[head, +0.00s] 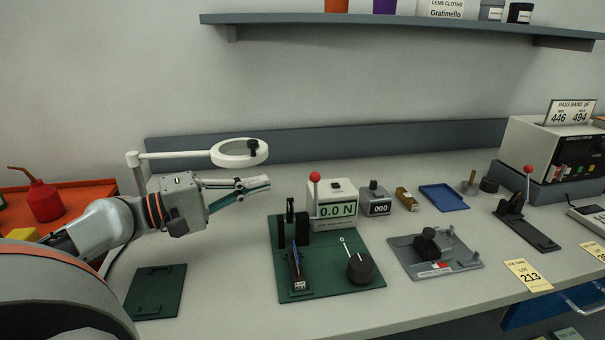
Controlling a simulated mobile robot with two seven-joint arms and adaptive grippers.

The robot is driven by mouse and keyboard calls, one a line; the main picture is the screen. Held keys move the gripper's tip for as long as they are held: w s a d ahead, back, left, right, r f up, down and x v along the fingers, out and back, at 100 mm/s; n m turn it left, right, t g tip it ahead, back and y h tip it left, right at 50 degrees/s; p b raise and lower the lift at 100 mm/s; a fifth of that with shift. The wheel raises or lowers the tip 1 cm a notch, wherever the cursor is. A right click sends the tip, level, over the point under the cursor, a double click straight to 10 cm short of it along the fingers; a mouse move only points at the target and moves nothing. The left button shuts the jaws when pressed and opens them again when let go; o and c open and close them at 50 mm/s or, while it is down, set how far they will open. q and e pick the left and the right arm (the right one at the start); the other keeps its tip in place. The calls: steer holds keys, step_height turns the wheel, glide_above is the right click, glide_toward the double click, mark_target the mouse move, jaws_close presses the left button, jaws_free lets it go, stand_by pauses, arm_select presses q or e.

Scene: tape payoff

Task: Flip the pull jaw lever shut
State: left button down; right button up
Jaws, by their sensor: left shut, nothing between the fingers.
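My left gripper (262,186) reaches in from the left above the bench, its fingers shut and empty, apart from everything. To its right is a gauge box (332,211) reading 0.0 N, with a red-ball lever (315,178) standing upright at its left side. A dark green plate (330,281) in front carries black posts, a small slim device and a black knob (361,268) with a pale pointer. I cannot tell which lever belongs to the pull jaw. My right gripper is not in view.
A ring lamp (239,153) on a white arm stands behind my left gripper. A counter box (375,201), a blue tray (443,197) and a grey plate fixture (434,254) lie to the right. A small green plate (155,291) is at the front left. A shelf (400,25) runs above.

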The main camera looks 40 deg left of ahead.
arm_select(q)
steer(key=shift+w, duration=0.2)
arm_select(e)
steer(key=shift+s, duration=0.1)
arm_select(q)
steer(key=p+x, duration=0.9)
steer(key=p, duration=0.1)
steer(key=shift+w, duration=0.35)
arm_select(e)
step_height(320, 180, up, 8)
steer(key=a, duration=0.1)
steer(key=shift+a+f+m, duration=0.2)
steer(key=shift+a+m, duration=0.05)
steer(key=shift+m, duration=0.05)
arm_select(q)
steer(key=shift+d, duration=0.1)
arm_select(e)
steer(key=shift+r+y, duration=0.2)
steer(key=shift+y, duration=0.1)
